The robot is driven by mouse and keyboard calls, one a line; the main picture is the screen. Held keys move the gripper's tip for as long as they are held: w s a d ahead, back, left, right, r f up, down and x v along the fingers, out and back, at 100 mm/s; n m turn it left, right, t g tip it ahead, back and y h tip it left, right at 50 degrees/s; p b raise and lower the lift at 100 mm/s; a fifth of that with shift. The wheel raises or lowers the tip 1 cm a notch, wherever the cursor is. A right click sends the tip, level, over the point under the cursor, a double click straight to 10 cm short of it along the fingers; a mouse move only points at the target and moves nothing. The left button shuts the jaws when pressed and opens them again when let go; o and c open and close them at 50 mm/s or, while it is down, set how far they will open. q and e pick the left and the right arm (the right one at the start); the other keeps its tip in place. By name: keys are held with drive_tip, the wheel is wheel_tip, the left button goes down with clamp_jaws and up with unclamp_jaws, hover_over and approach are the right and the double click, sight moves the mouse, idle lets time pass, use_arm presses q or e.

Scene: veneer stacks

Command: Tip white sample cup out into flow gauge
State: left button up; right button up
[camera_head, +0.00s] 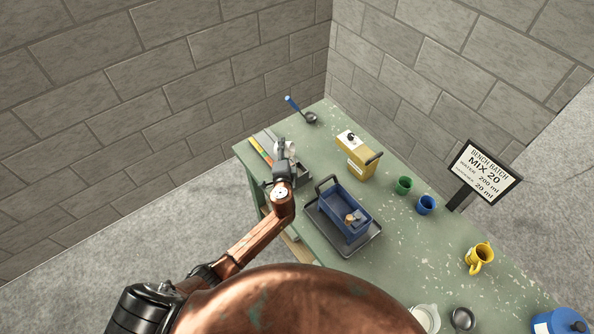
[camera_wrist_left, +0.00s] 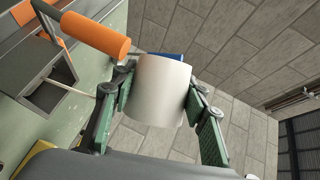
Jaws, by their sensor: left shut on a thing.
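The white sample cup (camera_wrist_left: 160,90) sits between the green-padded fingers of my left gripper (camera_wrist_left: 158,108) in the left wrist view, which are shut on its sides. In the head view the cup (camera_head: 285,147) shows small and partly hidden by the gripper (camera_head: 283,163), above the far left end of the bench. I cannot see into the cup or tell its tilt. I cannot make out for sure which thing is the flow gauge. My right gripper is not in view.
A blue tub (camera_head: 337,216) stands on a dark tray (camera_head: 368,243) right of my left arm. A yellow can (camera_head: 357,160), a ladle (camera_head: 310,117), green cup (camera_head: 404,185), blue cup (camera_head: 426,205) and yellow jug (camera_head: 480,258) stand on the bench. An orange handle (camera_wrist_left: 97,36) is near the held cup.

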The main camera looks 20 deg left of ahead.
use_arm(q)
drive_tip(key=shift+d+f, duration=0.15)
drive_tip(key=shift+f, duration=0.05)
drive_tip(key=shift+d+f+b, duration=0.15)
drive_tip(key=shift+f+b, duration=0.05)
drive_tip(key=shift+b, duration=0.35)
drive_tip(key=shift+d+r+m+t+y+b, duration=0.25)
drive_tip(key=shift+m+y+b, duration=0.2)
drive_tip(key=shift+m, duration=0.35)
